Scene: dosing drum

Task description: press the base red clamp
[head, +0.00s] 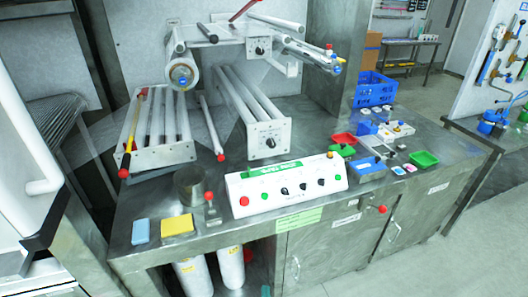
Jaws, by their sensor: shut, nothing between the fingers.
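A small upright lever with a red knob (209,197) stands on a metal base at the front of the steel table, just left of the white control panel (285,184). A red handle (243,9) sits on top of the white roller machine (212,33) at the back. I cannot tell for sure which of these is the base red clamp. Another red knob (382,209) sticks out from the cabinet front at the right. My gripper does not show in the head view.
A steel table (150,205) carries a metal cup (189,184), a yellow sponge (177,225) and a blue sponge (141,231). A blue crate (374,89) and small red and green trays (424,158) stand at the right. Floor is clear at the lower right.

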